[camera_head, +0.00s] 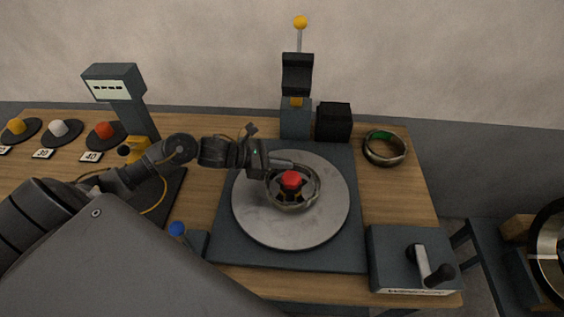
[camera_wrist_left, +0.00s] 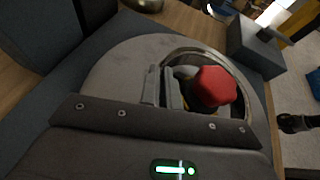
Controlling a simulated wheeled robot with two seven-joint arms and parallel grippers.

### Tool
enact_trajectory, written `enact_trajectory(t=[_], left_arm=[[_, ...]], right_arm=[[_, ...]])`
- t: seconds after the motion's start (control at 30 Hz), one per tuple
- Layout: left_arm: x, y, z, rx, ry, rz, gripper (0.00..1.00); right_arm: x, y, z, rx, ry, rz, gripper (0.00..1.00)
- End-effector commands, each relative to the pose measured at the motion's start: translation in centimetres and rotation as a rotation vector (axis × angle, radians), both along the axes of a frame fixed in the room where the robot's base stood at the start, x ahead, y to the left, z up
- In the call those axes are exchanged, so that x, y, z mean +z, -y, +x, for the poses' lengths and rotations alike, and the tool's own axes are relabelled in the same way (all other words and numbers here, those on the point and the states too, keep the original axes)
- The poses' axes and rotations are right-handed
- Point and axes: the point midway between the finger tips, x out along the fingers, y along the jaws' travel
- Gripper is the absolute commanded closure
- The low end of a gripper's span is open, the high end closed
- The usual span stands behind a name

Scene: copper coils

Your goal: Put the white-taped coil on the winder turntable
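A metallic coil (camera_head: 312,200) lies flat around the red-capped hub (camera_head: 291,180) on the round grey winder turntable (camera_head: 255,215). In the left wrist view the coil (camera_wrist_left: 243,80) rings the red cap (camera_wrist_left: 213,88). A pale patch shows by the fingers, but I cannot clearly make out the tape. My left gripper (camera_head: 282,166) is at the coil's back-left rim, its fingers (camera_wrist_left: 162,88) close together with the rim seemingly between them. The fingers hide part of the rim. My right gripper is not in view.
A green-taped coil (camera_head: 385,148) lies at the back right. A dark post with a yellow ball (camera_head: 300,22) and a black block (camera_head: 333,122) stand behind the turntable. A crank box (camera_head: 400,260) is at front right. Colored knobs (camera_head: 58,129) and a display post (camera_head: 115,85) are left.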

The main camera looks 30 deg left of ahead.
Motion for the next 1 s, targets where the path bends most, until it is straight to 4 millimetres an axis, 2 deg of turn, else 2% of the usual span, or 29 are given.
enact_trajectory(t=[0.03,0.2,0.57,1.0], left_arm=[[0.1,0.0,0.0,0.0,0.002,-0.002,0.92],[0.1,0.0,0.0,0.0,0.001,-0.001,0.71],[0.0,-0.5,-0.4,0.001,-0.002,0.003,0.71],[2.9,-6.0,-5.1,-0.003,-0.004,0.006,0.71]], right_arm=[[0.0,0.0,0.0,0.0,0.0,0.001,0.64],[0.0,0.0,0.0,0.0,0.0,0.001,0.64],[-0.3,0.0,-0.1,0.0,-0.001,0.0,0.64],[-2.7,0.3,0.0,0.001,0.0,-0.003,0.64]])
